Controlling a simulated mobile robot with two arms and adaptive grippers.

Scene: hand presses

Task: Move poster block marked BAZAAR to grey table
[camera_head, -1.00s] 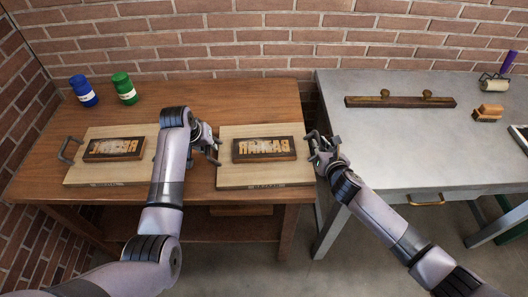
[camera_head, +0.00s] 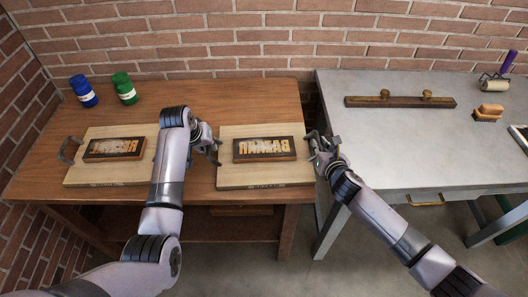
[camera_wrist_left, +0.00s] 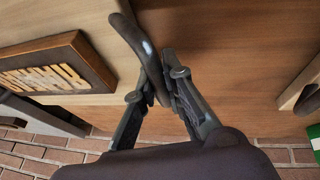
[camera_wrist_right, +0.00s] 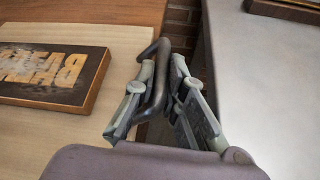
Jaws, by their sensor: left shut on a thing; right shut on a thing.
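The poster block marked BAZAAR (camera_head: 265,149) is a dark-framed block with pale mirrored letters. It lies on a pale board (camera_head: 228,178) with a dark handle at each side, on the brown wooden table's right part. My left gripper (camera_head: 216,146) is shut on the board's left handle (camera_wrist_left: 128,32), which also shows in the left wrist view. My right gripper (camera_head: 315,150) is shut on the right handle (camera_wrist_right: 151,95), beside the table's right edge. I cannot tell whether the board is slightly raised. The grey table (camera_head: 400,150) stands to the right.
A second board (camera_head: 75,176) with a similar block (camera_head: 114,149) lies to the left, partly behind my left arm. Blue (camera_head: 83,92) and green (camera_head: 125,89) jars stand behind it.

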